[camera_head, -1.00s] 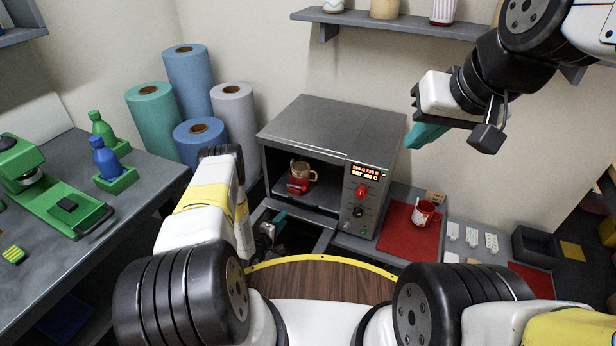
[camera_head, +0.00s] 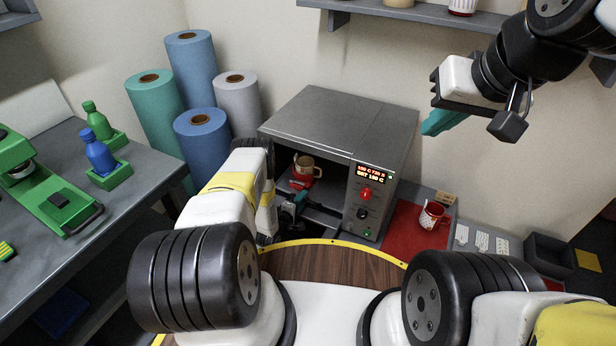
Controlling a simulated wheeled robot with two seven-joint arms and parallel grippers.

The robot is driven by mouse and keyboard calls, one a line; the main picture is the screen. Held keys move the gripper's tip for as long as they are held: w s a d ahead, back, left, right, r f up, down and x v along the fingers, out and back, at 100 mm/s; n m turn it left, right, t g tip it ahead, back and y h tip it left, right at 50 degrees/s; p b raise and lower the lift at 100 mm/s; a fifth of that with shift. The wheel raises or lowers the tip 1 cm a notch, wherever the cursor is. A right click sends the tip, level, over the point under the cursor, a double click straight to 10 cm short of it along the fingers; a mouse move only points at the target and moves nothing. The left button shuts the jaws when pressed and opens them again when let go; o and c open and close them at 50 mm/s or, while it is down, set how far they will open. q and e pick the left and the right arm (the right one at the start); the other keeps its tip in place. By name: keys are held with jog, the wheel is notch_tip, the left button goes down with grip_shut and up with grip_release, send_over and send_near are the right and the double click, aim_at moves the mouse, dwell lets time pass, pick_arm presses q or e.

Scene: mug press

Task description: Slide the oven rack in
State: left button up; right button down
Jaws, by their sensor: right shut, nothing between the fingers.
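The grey oven (camera_head: 335,115) stands against the back wall with its front open. Inside it a tan mug with a white handle (camera_head: 306,166) sits on a red holder (camera_head: 299,183). The oven rack's surface is dark and hard to make out under them. My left gripper (camera_head: 298,198) is at the lower front of the opening, just in front of the red holder. Its teal finger shows, but my forearm and the shadow hide its grip and any contact with the rack. My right gripper (camera_head: 440,121) is shut and empty, raised to the right of the oven.
The oven's control panel (camera_head: 366,190) has a lit display and a red knob. A red and white mug (camera_head: 431,215) stands on a red mat (camera_head: 401,226) at the right. Paper rolls (camera_head: 202,140) stand left of the oven. A green press (camera_head: 45,190) is on the left bench.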

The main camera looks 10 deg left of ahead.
pick_arm(q)
jog(key=shift+w+d+f, duration=0.1)
jog(key=shift+w, duration=0.15)
grip_shut()
dwell(1.4)
